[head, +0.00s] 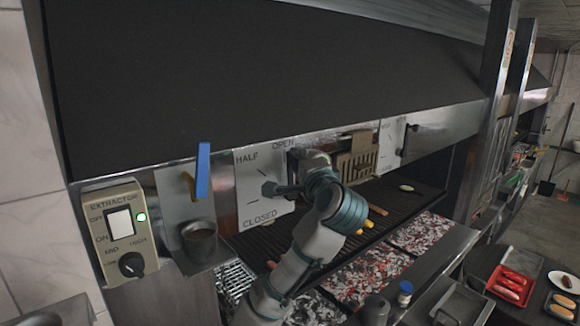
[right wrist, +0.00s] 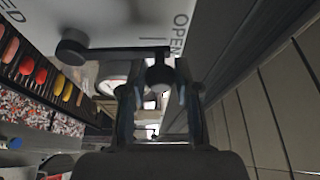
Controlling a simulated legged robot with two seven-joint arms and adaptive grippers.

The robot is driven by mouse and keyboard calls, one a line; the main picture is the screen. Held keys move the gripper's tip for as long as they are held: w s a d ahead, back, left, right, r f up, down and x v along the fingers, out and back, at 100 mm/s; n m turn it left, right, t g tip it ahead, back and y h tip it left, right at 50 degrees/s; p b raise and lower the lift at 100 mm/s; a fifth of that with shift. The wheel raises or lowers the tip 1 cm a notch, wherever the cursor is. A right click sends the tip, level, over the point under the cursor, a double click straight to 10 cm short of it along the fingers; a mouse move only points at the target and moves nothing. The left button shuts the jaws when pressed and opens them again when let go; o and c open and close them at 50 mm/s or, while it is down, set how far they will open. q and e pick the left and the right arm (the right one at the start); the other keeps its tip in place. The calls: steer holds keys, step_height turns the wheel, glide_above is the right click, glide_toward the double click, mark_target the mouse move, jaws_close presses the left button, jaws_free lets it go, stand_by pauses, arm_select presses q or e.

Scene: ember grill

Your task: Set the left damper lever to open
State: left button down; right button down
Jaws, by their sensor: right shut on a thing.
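The left damper plate (head: 258,205) is a white panel marked OPEN, HALF and CLOSED, fixed below the dark hood. My right gripper (head: 300,172) is at that end. In the right wrist view the lever (right wrist: 115,49) reaches from its pivot to a dark knob (right wrist: 160,75) between the fingers of my right gripper (right wrist: 160,95), which is shut on it. The lever's end lies beside the word OPEN there. My left gripper is not in view.
An extractor switch box (head: 122,235) with a green light and a metal cup (head: 200,242) are left of the plate. A blue-handled tool (head: 203,170) hangs there. A second damper lever (head: 408,130) is further right. The grill grate (head: 390,205) and glowing coals (head: 420,238) lie below.

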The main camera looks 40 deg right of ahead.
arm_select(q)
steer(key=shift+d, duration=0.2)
arm_select(e)
steer(key=shift+d+m, duration=0.45)
steer(key=shift+m, duration=0.05)
steer(key=shift+g, duration=0.3)
steer(key=c, duration=1)
jaws_free()
steer(key=shift+d, duration=0.1)
steer(key=shift+c, duration=0.2)
steer(key=shift+o, duration=1.1)
steer(key=shift+d, duration=0.1)
steer(key=shift+d+f, duration=0.1)
steer(key=shift+d, duration=0.25)
steer(key=v, duration=1.2)
steer(key=shift+f, duration=0.2)
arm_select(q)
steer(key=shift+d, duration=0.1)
arm_select(e)
steer(key=shift+d, duration=0.2)
